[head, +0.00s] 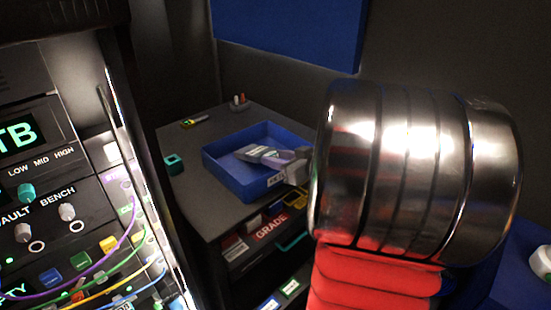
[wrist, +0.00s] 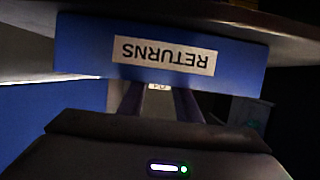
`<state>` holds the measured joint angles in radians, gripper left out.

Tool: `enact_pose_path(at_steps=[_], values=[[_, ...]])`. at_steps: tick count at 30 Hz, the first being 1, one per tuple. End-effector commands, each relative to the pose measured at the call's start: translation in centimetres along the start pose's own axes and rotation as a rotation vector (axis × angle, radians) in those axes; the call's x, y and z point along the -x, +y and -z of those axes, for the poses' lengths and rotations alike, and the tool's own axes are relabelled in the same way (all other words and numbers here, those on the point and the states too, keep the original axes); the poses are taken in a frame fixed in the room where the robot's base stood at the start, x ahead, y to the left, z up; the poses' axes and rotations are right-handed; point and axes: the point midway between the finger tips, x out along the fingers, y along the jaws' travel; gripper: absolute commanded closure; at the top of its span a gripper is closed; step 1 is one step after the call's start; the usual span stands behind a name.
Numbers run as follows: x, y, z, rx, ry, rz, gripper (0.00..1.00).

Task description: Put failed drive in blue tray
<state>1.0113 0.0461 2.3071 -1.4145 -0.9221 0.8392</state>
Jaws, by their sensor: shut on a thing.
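The blue tray (head: 240,190) stands on the dark top of a low cabinet in the head view. In the wrist view its front wall (wrist: 85,50) shows upside down with a RETURNS label. A flat grey drive (head: 258,153) is over the tray's open inside. My gripper (head: 283,160) comes in from the right and is shut on the drive's near end. In the wrist view the drive's labelled end (wrist: 158,87) shows between the dark fingers; the tray hides the rest. I cannot tell whether the drive touches the tray floor.
A rack (head: 60,180) with knobs and coloured cables stands close on the left. A teal block (head: 173,164), a yellow tool (head: 195,121) and small pegs (head: 239,102) lie on the cabinet top (head: 185,188). My arm fills the right side.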

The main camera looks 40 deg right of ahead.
Motion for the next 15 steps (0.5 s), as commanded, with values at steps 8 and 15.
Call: enact_pose_path(at_steps=[8,15], values=[[0.00,0.00,0.04,0.000,0.001,0.000,0.52],[-0.01,-0.02,-0.01,0.000,-0.001,0.000,0.47]])
